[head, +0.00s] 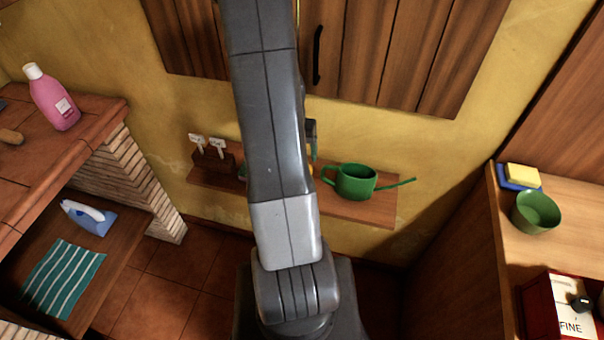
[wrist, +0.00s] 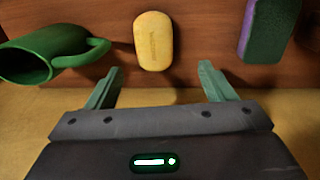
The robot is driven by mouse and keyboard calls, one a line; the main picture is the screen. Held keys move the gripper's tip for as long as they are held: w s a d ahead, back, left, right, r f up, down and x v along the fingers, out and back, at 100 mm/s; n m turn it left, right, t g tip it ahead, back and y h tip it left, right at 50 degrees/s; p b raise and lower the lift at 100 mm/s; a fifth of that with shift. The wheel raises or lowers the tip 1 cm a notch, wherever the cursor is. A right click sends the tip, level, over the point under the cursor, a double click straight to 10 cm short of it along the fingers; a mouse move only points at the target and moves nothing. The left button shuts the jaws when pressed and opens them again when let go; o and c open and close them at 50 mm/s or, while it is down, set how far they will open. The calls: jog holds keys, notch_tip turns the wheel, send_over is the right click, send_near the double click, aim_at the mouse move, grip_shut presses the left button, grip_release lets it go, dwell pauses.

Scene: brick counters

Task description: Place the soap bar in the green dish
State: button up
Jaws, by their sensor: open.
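The soap bar (wrist: 153,40) is a yellow rounded block with faint lettering, lying on the wooden wall shelf in the wrist view. In the head view my arm hides most of it. My gripper (wrist: 161,72) is open and empty, its two green fingers pointing towards the soap bar, which lies beyond the tips, roughly between their lines. A round green bowl, which looks like the green dish (head: 537,213), stands on the light wooden counter at the right of the head view; it appears empty.
On the shelf (head: 370,210), a green watering can (head: 355,182) stands beside the soap bar; a purple-and-green block (wrist: 268,30) lies on its other side. White labels stand in a brown holder (head: 212,160). A yellow-and-blue sponge stack (head: 522,177) and a red-white box (head: 562,306) flank the dish.

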notch_tip(320, 180, down, 2)
jog(key=shift+d+f, duration=0.15)
jog(key=f, duration=0.2)
jog(key=d+f, duration=0.1)
jog(key=f, duration=0.1)
jog(key=shift+s+p, duration=0.3)
jog(key=shift+f, duration=0.6)
jog(key=shift+c, duration=0.3)
jog(key=c, duration=1.1)
jog(key=shift+c, duration=0.2)
jog(key=shift+r, duration=0.2)
